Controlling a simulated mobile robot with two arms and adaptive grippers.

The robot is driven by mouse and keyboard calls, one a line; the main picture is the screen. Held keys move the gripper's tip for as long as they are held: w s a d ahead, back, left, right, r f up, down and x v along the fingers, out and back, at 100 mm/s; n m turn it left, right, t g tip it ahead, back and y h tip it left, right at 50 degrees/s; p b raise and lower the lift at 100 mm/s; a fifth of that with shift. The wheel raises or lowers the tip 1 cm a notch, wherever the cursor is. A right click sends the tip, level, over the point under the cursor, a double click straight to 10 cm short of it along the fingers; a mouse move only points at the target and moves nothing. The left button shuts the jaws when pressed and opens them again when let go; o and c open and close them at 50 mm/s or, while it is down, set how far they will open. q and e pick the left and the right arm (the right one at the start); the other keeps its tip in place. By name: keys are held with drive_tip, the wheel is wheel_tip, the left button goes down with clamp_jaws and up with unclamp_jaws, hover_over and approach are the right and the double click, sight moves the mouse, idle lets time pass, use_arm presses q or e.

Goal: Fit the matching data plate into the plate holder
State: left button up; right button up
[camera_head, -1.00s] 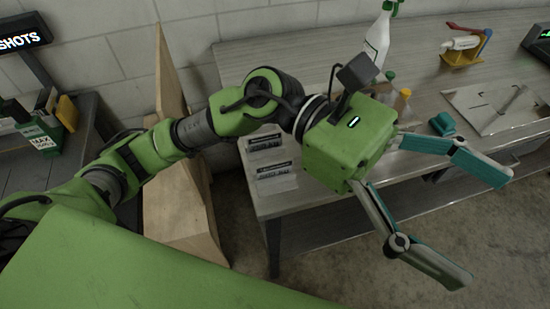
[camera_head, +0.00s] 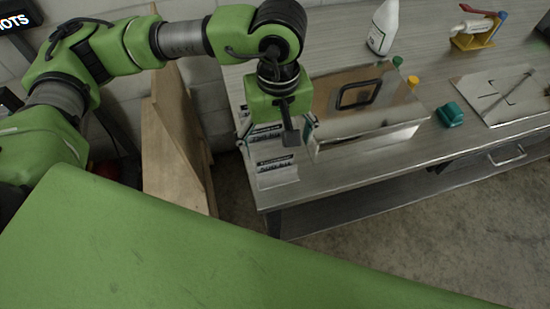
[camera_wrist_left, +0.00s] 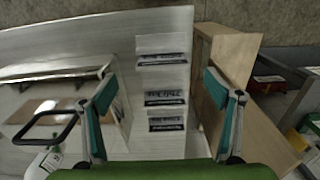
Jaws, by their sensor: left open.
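Several small data plates with dark printed bands lie in a row on the bench's left end. The nearest plate (camera_head: 277,168) shows clear of the gripper in the head view; another (camera_head: 263,132) is partly hidden behind it. The left wrist view shows a front plate (camera_wrist_left: 162,48), a middle plate (camera_wrist_left: 165,98) and a back plate (camera_wrist_left: 166,124); their print is too small to read. My left gripper (camera_head: 278,128) points down over the row, open and empty, its fingers either side of the plates. I cannot identify the plate holder. My right gripper is out of view.
A shiny metal box (camera_head: 370,118) with a black handle stands just right of the gripper. Further right are a teal block (camera_head: 451,114), a marked metal sheet (camera_head: 505,95) and a yellow stand (camera_head: 478,35). A white bottle (camera_head: 383,28) stands behind. A wooden panel (camera_head: 178,150) is left.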

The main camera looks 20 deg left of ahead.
sight(275, 160)
use_arm(q)
wheel_tip(275, 160, down, 2)
drive_tip(key=shift+f, duration=0.25)
drive_tip(key=shift+f+p, duration=0.25)
drive_tip(key=shift+p, duration=0.3)
drive_tip(key=f, duration=0.1)
drive_tip(key=f+p, duration=0.2)
drive_tip(key=shift+a+f, duration=0.25)
drive_tip(key=shift+f, duration=0.55)
drive_tip(key=c, duration=1.2)
